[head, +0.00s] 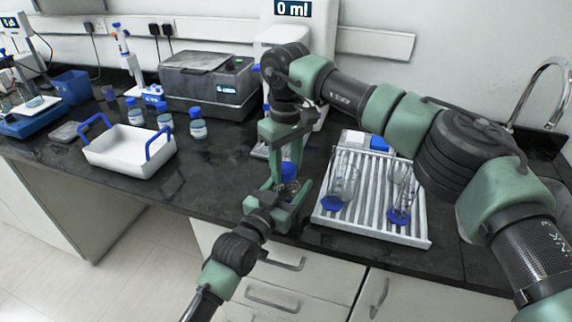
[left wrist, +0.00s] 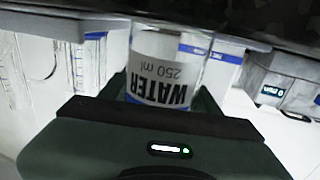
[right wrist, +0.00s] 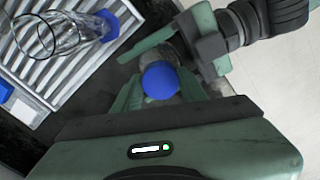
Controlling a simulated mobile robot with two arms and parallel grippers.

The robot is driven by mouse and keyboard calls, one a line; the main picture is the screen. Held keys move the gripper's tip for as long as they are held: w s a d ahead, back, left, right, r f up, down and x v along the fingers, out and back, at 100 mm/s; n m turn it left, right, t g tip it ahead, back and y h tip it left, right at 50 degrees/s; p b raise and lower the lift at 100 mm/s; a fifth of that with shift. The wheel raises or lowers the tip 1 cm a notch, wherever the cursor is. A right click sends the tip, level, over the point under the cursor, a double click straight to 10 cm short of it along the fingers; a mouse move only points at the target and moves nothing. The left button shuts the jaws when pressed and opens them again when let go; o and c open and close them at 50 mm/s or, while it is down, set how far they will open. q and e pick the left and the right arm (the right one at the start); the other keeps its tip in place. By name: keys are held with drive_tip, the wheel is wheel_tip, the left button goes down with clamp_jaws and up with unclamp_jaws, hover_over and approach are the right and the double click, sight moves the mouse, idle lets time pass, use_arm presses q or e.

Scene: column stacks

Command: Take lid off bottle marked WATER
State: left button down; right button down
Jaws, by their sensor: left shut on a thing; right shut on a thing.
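The bottle marked WATER (left wrist: 165,80) appears upside down in the left wrist view, with its 250 ml label readable. My left gripper (head: 282,192) is shut on the bottle's body, over the bench near its front edge. The blue lid (right wrist: 160,80) sits between the fingers of my right gripper (right wrist: 158,88), which comes from above and is shut on it. In the head view the lid (head: 288,170) shows just above the bottle's body, largely covered by the grippers. Whether a gap separates lid and bottle is hidden.
A white ribbed rack (head: 374,222) with glassware stands right of the grippers. A white tray with blue handles (head: 130,158) and several blue-capped bottles (head: 198,125) are at the left. A grey boxy device (head: 208,85) stands behind. The sink tap (head: 550,95) is far right.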

drive_tip(key=shift+w, duration=0.1)
drive_tip(key=c, duration=0.8)
unclamp_jaws()
drive_tip(key=shift+c, duration=0.4)
